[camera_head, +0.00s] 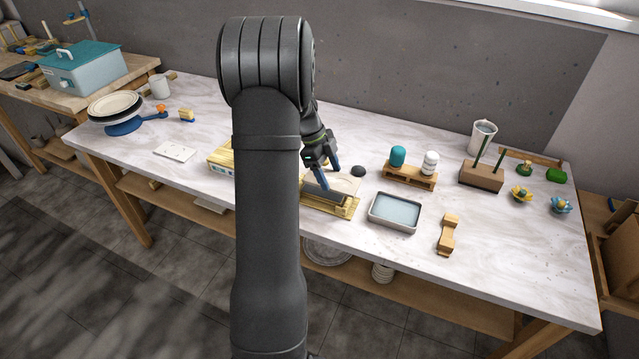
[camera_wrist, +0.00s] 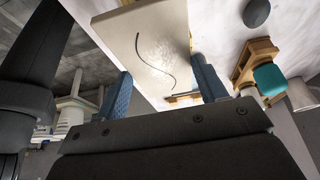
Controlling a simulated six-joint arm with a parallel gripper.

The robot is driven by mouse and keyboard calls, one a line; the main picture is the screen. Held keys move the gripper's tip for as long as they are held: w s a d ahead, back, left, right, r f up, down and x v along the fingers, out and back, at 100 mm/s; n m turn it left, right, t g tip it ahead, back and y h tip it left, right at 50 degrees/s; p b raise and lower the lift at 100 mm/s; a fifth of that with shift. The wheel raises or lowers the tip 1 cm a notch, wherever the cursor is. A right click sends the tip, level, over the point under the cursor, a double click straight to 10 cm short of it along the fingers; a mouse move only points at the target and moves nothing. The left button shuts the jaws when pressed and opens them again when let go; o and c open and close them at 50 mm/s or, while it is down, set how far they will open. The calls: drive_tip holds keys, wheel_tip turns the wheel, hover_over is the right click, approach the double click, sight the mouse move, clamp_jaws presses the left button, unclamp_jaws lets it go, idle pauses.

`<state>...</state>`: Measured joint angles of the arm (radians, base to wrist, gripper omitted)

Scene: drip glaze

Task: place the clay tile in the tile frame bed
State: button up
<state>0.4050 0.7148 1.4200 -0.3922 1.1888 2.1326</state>
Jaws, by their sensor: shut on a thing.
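The clay tile (camera_wrist: 150,45) is a flat cream slab with a dark curved line across its face. My gripper (camera_wrist: 163,88) is shut on it, with a blue finger at each side in the wrist view. In the head view, the gripper (camera_head: 330,180) and the pale tile (camera_head: 346,184) are over the back of the wooden tile frame bed (camera_head: 345,211). My arm hides part of the bed's left side. I cannot tell whether the tile touches the bed.
A grey tray of pale liquid (camera_head: 396,212) stands right of the bed, with a wooden rest (camera_head: 447,235) beyond it. A bottle stand (camera_head: 411,178) and dark stone (camera_head: 358,171) are behind. A yellowish wooden box (camera_head: 221,160) is at left. The front right tabletop is clear.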

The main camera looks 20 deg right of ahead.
sight(319, 191)
drive_tip(key=w+a+f, duration=0.1)
drive_tip(key=w+f, duration=0.1)
drive_tip(key=shift+w+a, duration=0.35)
drive_tip(key=shift+f, duration=1.95)
drive_tip(key=o, duration=1.1)
drive_tip(key=shift+f, duration=0.15)
drive_tip(key=v, duration=1.2)
